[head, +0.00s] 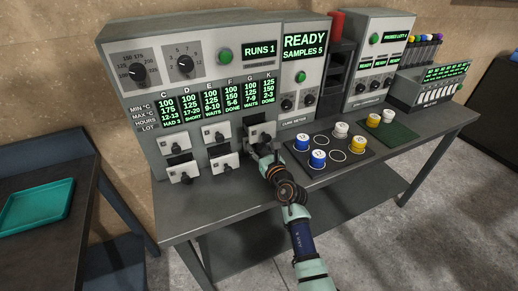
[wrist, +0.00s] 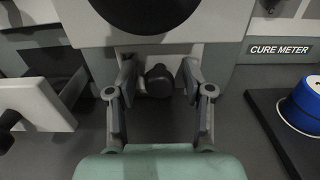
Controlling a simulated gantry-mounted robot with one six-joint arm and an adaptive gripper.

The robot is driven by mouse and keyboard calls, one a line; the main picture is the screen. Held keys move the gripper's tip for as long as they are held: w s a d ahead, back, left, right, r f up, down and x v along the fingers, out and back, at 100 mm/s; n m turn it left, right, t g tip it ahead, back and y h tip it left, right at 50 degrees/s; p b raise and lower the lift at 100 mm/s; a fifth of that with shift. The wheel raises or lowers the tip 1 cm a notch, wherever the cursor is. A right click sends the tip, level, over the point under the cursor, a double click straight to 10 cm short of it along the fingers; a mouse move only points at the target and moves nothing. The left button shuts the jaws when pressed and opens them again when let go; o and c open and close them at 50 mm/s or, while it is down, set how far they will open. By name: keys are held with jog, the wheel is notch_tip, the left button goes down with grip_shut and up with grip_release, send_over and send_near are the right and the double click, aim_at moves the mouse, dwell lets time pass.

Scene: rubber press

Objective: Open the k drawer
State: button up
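The press cabinet (head: 207,70) lists C, D, E, F, G and K on its display, with small white drawers below. No letter is readable on the drawer fronts. My gripper (head: 265,153) is at the rightmost drawer column, below its upper drawer (head: 258,131), and hides what lies behind it. In the wrist view my gripper (wrist: 160,92) is open, one finger on each side of a dark knob (wrist: 160,79). A gap shows between the knob and each finger. The knob sits below a white drawer front (wrist: 190,28); whether it belongs to the k drawer cannot be read.
Other drawers stand to the left, one (head: 224,162) close to my gripper and also in the wrist view (wrist: 40,102). A dark mat (head: 325,170) with blue, white and yellow cups lies to the right. A teal tray (head: 38,205) is on the left table.

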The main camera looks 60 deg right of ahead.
grip_shut()
jog(key=p+v, duration=0.4)
jog(key=shift+r, duration=0.15)
jog(key=shift+s+a+f, duration=0.1)
jog(key=shift+f, duration=0.1)
jog(key=shift+o, duration=0.6)
grip_release()
